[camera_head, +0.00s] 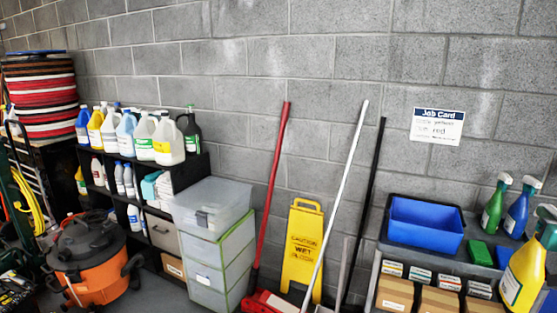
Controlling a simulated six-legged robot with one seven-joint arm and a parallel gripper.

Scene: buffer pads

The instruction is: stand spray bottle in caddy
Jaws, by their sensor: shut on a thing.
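Three spray bottles stand at the right: a green one (493,207), a blue one (517,212) and a large yellow one (522,277) nearer the camera, partly cut by the picture's edge. All look upright. A blue open bin (424,241), which may be the caddy, sits on the grey cart's top to the left of the bottles. It looks empty as far as I can see inside. My gripper is not in view, so what it holds cannot be seen.
Green (479,253) and blue blocks lie beside the bin. Boxes fill the shelf below. A job card (437,126), partly legible with "red", hangs on the wall. Leaning handles, a yellow caution sign (302,250), clear drawers (212,205), an orange vacuum (90,265) and stacked pads (40,95) stand left.

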